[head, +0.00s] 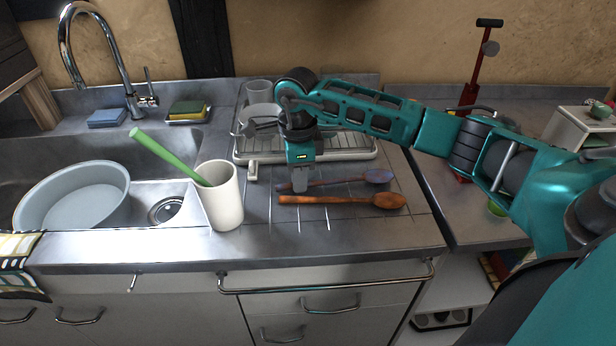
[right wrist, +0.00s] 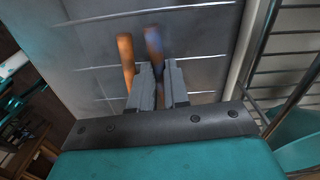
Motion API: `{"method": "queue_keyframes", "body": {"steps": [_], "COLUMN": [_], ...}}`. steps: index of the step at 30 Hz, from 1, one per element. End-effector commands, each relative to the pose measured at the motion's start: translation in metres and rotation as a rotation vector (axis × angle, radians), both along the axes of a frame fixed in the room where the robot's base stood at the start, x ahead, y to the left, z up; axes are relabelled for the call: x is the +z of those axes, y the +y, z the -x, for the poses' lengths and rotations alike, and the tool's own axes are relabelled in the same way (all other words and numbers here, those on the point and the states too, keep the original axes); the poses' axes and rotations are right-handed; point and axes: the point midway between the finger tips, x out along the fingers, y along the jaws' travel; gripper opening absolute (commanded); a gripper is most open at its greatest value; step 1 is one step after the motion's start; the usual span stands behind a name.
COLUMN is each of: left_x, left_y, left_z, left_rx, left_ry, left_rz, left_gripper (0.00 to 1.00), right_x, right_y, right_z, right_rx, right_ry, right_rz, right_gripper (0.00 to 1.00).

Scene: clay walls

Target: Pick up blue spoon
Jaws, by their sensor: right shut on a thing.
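The blue spoon (head: 377,176) lies across the ridged steel drainboard in the head view, its bowl to the right. My right gripper (head: 307,184) points down over its handle. In the right wrist view, the blue handle (right wrist: 153,42) runs between the two fingers of my right gripper (right wrist: 160,85), which are shut on it. The spoon looks at or very near board level; I cannot tell if it is lifted. An orange-brown wooden spoon (head: 388,201) lies just in front, and its handle (right wrist: 125,50) passes beside the fingers, outside them. My left gripper is not in view.
A white cup (head: 228,205) holding a green-handled utensil (head: 165,153) stands left of the spoons. A dish rack (head: 350,147) with dishes is behind. A grey basin (head: 72,195) sits in the sink at left. The board in front of the spoons is clear.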

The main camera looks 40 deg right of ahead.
Motion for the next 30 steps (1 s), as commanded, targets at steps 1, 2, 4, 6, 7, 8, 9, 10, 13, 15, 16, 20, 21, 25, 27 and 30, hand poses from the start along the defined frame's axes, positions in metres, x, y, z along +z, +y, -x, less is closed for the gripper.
{"method": "queue_keyframes", "body": {"steps": [1,2,4,6,7,8,9,10,13,15,16,20,21,25,27,30], "left_x": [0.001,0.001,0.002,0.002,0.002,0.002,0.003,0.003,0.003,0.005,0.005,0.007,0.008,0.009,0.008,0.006], "left_y": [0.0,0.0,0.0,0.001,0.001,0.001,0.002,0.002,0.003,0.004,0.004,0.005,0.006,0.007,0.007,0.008], "left_z": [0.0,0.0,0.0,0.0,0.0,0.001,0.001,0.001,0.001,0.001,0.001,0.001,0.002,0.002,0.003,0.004], "left_rx": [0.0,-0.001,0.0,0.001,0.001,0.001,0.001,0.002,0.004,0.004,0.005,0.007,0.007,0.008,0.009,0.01], "left_ry": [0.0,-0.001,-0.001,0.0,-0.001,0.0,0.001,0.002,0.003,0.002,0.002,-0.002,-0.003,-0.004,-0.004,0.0], "left_rz": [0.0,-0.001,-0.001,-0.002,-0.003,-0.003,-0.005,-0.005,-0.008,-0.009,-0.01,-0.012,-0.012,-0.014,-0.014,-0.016], "left_gripper": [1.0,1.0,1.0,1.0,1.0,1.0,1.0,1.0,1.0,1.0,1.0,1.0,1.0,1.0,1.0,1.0], "right_x": [0.006,0.009,0.019,0.033,0.04,0.047,0.058,0.067,0.098,0.118,0.127,0.158,0.165,0.184,0.19,0.194], "right_y": [0.0,0.0,0.0,0.0,0.0,0.0,0.0,-0.001,0.0,0.0,0.0,0.0,0.0,0.0,0.0,0.0], "right_z": [-0.001,-0.001,-0.001,-0.001,-0.002,-0.001,-0.001,-0.001,-0.002,-0.001,-0.002,-0.001,-0.001,-0.001,-0.001,0.0], "right_rx": [0.0,0.0,0.0,0.001,0.001,0.001,0.001,0.0,0.0,0.001,0.001,0.0,0.0,0.0,0.001,0.001], "right_ry": [-0.003,-0.003,-0.005,-0.005,-0.007,-0.007,-0.008,-0.008,-0.008,-0.007,-0.008,-0.006,-0.005,-0.002,-0.001,-0.001], "right_rz": [0.0,0.0,0.0,0.0,0.0,0.0,0.0,0.0,0.001,0.0,0.0,0.0,-0.001,0.0,0.0,0.0], "right_gripper": [0.0,0.0,0.0,0.0,0.0,0.0,0.0,0.0,0.0,0.0,0.0,0.0,0.0,0.0,0.0,0.0]}}
